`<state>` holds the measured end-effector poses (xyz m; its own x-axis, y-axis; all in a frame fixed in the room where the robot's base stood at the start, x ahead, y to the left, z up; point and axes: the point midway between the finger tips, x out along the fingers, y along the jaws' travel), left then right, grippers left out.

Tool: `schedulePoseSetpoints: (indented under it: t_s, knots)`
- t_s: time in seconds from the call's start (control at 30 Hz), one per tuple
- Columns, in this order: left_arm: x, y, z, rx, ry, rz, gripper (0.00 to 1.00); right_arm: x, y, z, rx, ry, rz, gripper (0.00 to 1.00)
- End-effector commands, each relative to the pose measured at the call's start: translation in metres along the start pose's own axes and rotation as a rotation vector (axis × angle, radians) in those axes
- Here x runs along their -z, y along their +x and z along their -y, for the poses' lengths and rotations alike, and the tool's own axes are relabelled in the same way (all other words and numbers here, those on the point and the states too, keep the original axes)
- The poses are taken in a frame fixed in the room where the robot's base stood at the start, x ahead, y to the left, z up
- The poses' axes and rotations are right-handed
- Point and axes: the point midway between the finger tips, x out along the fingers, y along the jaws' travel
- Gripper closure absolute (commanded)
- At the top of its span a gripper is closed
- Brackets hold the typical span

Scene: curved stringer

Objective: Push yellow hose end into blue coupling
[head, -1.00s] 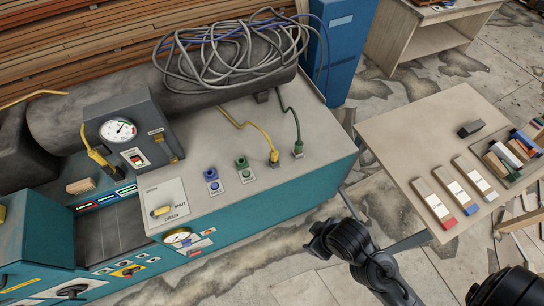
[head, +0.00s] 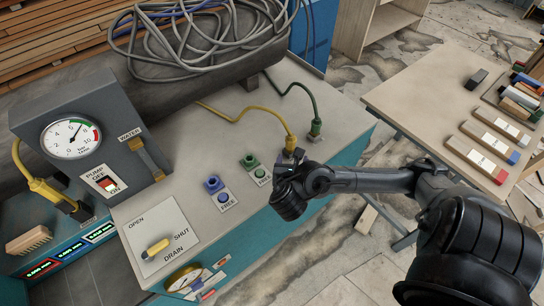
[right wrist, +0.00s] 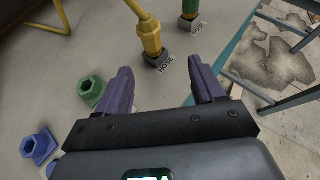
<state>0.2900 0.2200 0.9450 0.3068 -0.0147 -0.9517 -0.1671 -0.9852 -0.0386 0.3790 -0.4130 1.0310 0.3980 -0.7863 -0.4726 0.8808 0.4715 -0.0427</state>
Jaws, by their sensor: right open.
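The yellow hose end (head: 290,143) stands upright in its holder near the bench's right end, with its yellow hose running back to the left. In the right wrist view the yellow hose end (right wrist: 151,40) is just beyond my right gripper (right wrist: 161,66), whose two purple fingers are apart and empty. The blue coupling (head: 213,184) is on the bench top to the left, by a FREE label; it is at the lower left in the right wrist view (right wrist: 38,146). In the head view my right arm partly hides the holder's front. My left gripper is not in view.
A green coupling (head: 249,161) sits between the blue coupling and the yellow hose end. A green hose end (head: 315,128) stands just right of the yellow one. A gauge box (head: 88,140) and drain plate (head: 158,240) are to the left. A side table (head: 440,100) is at right.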

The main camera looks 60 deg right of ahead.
Motion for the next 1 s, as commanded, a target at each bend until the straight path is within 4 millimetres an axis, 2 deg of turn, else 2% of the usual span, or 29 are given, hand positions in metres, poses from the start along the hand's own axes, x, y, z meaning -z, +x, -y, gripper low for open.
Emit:
schedulePoseSetpoints:
  t_s: [0.03, 0.2, 0.37, 0.63, 1.0]
  knots:
    - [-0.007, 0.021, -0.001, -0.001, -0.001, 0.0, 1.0, 0.004, 0.014, -0.004, -0.004, 0.005, 0.035, 0.32]
    - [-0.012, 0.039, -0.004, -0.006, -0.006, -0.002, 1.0, -0.008, 0.025, -0.01, -0.015, 0.024, 0.093, 0.32]
    - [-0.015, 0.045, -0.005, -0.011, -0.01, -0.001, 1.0, -0.012, 0.036, -0.014, -0.018, 0.036, 0.105, 0.32]
    - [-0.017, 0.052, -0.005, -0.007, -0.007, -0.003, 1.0, -0.015, 0.071, -0.015, -0.019, 0.038, 0.103, 0.32]
    - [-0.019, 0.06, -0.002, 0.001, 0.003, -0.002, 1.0, -0.019, 0.097, -0.016, -0.019, 0.04, 0.103, 0.32]
